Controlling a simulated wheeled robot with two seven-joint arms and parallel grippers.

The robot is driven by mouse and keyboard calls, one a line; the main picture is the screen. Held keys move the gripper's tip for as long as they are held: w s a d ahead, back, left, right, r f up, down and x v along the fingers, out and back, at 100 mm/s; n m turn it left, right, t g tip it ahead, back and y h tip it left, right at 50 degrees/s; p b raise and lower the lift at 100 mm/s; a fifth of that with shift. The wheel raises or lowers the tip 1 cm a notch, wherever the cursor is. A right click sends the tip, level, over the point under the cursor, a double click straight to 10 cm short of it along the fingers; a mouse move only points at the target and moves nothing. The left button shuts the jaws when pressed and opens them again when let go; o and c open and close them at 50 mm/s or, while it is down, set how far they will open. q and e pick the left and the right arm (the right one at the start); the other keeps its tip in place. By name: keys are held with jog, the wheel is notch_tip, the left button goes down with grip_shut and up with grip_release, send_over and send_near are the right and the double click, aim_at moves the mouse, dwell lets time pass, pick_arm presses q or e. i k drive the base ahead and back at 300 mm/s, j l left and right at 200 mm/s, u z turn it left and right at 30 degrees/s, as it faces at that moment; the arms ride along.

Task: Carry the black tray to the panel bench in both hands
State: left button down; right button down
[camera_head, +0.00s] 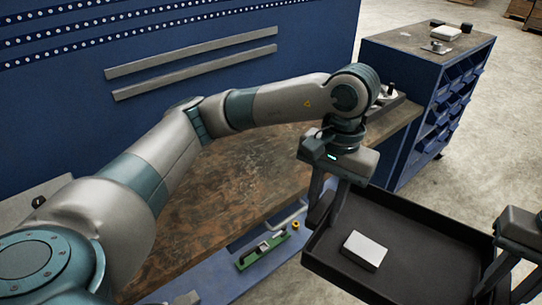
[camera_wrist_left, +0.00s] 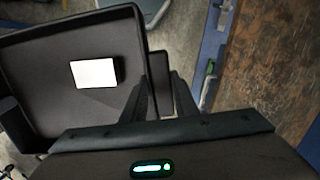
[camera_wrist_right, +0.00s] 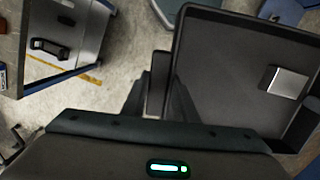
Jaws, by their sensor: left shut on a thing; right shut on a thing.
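The black tray (camera_head: 425,240) hangs in the air in front of the wooden-topped bench (camera_head: 240,185) with the blue perforated panel (camera_head: 200,60) behind it. A white box (camera_head: 364,250) lies on the tray floor; it also shows in the left wrist view (camera_wrist_left: 94,73) and right wrist view (camera_wrist_right: 287,81). My left gripper (camera_head: 322,208) is shut on the tray's left end. My right gripper (camera_head: 503,275) is shut on the opposite end, partly cut off by the picture edge. Both wrist views show the tray between my grippers.
A blue cabinet (camera_head: 420,95) with bins on its side stands at the bench's right end. A blue lower ledge with a green item (camera_head: 262,250) runs along the bench front. Small gear lies on the bench's far right corner. Open concrete floor (camera_head: 495,140) lies to the right.

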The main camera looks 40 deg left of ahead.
aim_at(253, 164)
jog(key=i+z, duration=0.1)
jog(key=i, duration=0.6)
jog(key=i+u, duration=1.25)
jog(key=u, duration=1.3)
